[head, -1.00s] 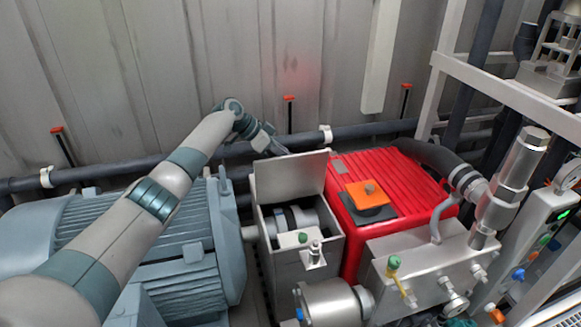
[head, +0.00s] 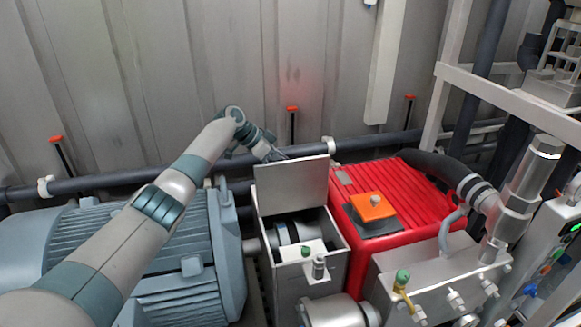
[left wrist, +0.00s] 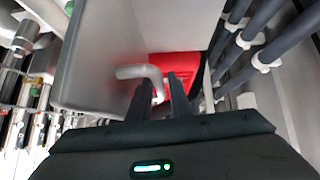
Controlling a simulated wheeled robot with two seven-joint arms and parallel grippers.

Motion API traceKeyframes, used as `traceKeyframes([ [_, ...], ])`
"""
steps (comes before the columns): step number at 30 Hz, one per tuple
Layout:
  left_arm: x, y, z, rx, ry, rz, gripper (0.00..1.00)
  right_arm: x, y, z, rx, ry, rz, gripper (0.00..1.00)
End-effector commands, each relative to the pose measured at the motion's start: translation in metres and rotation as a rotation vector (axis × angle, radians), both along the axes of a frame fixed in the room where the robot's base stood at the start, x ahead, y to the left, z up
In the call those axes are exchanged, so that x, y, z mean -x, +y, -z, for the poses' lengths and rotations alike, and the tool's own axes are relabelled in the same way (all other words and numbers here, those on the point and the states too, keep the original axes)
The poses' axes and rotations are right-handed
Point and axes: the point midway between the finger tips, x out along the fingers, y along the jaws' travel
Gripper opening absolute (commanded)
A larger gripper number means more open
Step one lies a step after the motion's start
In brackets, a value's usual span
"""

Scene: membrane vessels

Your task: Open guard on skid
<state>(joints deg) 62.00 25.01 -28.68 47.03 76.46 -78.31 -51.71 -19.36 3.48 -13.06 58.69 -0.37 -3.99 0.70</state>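The guard is a grey metal box with a hinged lid (head: 291,187) on the skid between the motor and the red housing. The lid stands raised, close to upright, and the shaft coupling (head: 293,233) shows inside the box (head: 307,272). My left gripper (head: 277,156) is at the lid's upper left edge, its tips partly hidden there. In the left wrist view its two dark fingers (left wrist: 160,84) are apart, with the lid's pale bent handle (left wrist: 140,72) at their tips. A firm hold on the handle cannot be made out. My right gripper is not in view.
The blue-grey motor (head: 180,265) lies left of the guard, under my left arm. The red housing (head: 400,190) with an orange block (head: 371,207) stands right. A dark pipe (head: 120,177) runs along the wall behind. Metal valve fittings (head: 445,270) crowd the front right.

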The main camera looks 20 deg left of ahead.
Motion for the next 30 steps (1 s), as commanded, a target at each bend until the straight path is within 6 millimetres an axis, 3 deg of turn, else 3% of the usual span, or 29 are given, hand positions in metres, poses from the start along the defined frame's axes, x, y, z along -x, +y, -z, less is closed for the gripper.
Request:
traceKeyframes([
  [16,0.005,0.01,-0.011,0.001,-0.002,0.001,0.18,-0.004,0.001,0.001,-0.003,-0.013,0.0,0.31],
  [25,0.022,0.042,-0.045,0.0,-0.003,-0.001,0.18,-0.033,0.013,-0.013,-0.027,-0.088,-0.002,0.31],
  [30,0.033,0.064,-0.07,-0.001,-0.003,-0.002,0.18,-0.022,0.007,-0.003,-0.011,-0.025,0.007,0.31],
])
